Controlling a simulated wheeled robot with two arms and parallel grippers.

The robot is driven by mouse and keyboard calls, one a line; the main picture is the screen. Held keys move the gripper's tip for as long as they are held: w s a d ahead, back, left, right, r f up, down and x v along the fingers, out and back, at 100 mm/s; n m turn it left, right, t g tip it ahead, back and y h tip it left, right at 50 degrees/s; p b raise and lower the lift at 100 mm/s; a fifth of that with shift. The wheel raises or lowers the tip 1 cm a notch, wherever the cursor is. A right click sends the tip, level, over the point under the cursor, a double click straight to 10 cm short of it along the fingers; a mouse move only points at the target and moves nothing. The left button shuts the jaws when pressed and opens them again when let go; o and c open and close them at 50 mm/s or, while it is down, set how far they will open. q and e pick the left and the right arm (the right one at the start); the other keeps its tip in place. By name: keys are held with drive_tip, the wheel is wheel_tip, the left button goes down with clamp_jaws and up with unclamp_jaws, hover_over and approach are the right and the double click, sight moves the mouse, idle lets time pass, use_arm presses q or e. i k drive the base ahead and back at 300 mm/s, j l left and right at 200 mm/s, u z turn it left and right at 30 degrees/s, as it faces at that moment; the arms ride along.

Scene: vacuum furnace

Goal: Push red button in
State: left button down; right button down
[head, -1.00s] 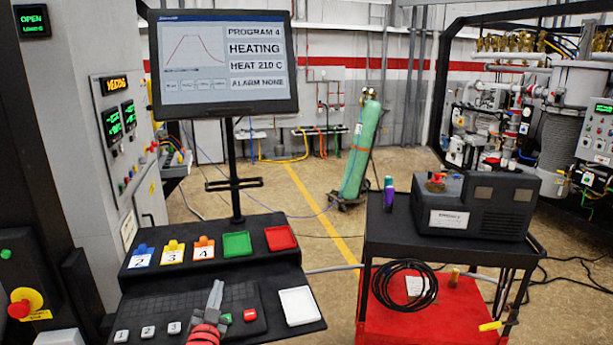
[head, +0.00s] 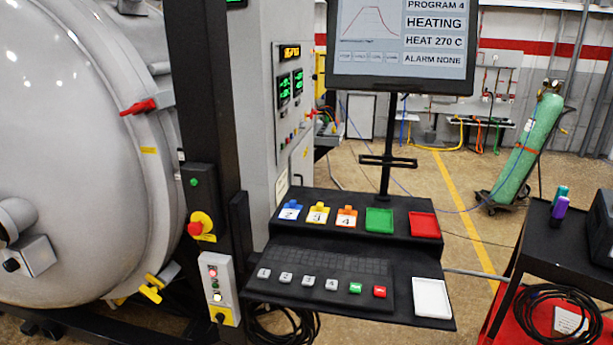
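Several red buttons show. A red mushroom button (head: 195,229) on a yellow round base sits on the black post left of the console. Neither of my grippers is in view, and nothing covers these buttons.
The console (head: 300,243) holds numbered tags, a green tray (head: 379,221), a red tray (head: 424,225) and a white tray (head: 432,298). A monitor (head: 400,40) reads HEATING, 270 C. The large furnace (head: 75,150) fills the left. A black-topped cart (head: 545,240) stands right.

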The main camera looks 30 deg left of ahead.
sight(194, 229)
drive_tip(key=u, duration=1.4)
